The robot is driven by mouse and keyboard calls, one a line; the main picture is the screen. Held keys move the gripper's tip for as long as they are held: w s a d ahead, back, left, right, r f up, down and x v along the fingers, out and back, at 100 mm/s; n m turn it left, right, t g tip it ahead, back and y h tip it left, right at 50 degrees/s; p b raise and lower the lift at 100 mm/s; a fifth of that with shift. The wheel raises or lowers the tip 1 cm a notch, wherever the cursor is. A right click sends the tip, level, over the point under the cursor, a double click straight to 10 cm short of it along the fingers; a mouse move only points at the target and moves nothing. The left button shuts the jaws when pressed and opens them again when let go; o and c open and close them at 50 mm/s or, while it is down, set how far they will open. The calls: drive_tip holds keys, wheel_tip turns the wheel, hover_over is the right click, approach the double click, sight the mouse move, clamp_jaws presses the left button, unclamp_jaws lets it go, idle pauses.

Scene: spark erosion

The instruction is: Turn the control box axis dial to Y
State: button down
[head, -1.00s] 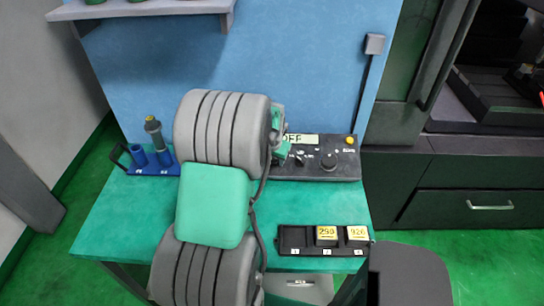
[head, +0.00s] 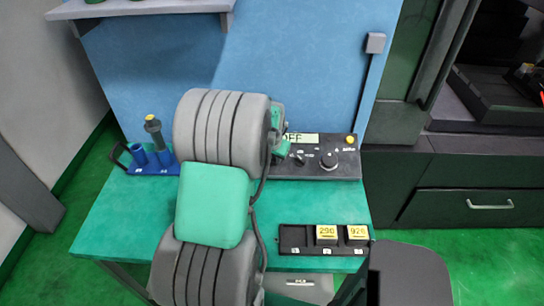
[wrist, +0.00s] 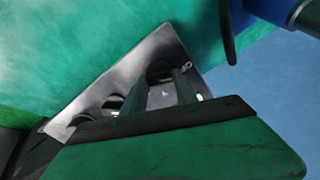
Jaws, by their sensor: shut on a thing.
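The dark control box (head: 315,168) stands at the back right of the green table, against the blue panel. An "OFF" display (head: 299,139), a large black dial (head: 328,161) and a yellow button (head: 350,140) show on it. My arm hides its left part in the head view. In the wrist view, the grey box face (wrist: 150,55) runs diagonally. My gripper (wrist: 160,88) is at its upper end, with its fingers either side of a dark round dial (wrist: 160,70), shut on it. Other dark knobs (wrist: 113,103) lie lower left. I cannot read where the dial points.
A blue holder (head: 155,162) with an upright yellow-tipped tool stands at the table's back left. A black tray (head: 292,240) with yellow-labelled blocks (head: 326,233) lies at the front right. The table (head: 110,220) is clear at front left. A shelf (head: 140,8) overhangs at upper left.

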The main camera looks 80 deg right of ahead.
drive_tip(key=shift+f+m, duration=0.1)
drive_tip(key=shift+m, duration=0.2)
drive_tip(key=m+b, duration=0.3)
drive_tip(key=shift+m, duration=0.3)
drive_tip(key=m+b, duration=0.2)
drive_tip(key=m, duration=0.2)
drive_tip(key=shift+m, duration=0.3)
drive_tip(key=m+b, duration=0.2)
drive_tip(key=m, duration=0.2)
drive_tip(key=m+b, duration=0.1)
drive_tip(key=m, duration=0.3)
drive_tip(key=shift+a+m+y, duration=0.1)
drive_tip(key=shift+m+y, duration=0.2)
drive_tip(key=c, duration=1)
unclamp_jaws()
drive_tip(key=shift+o, duration=0.2)
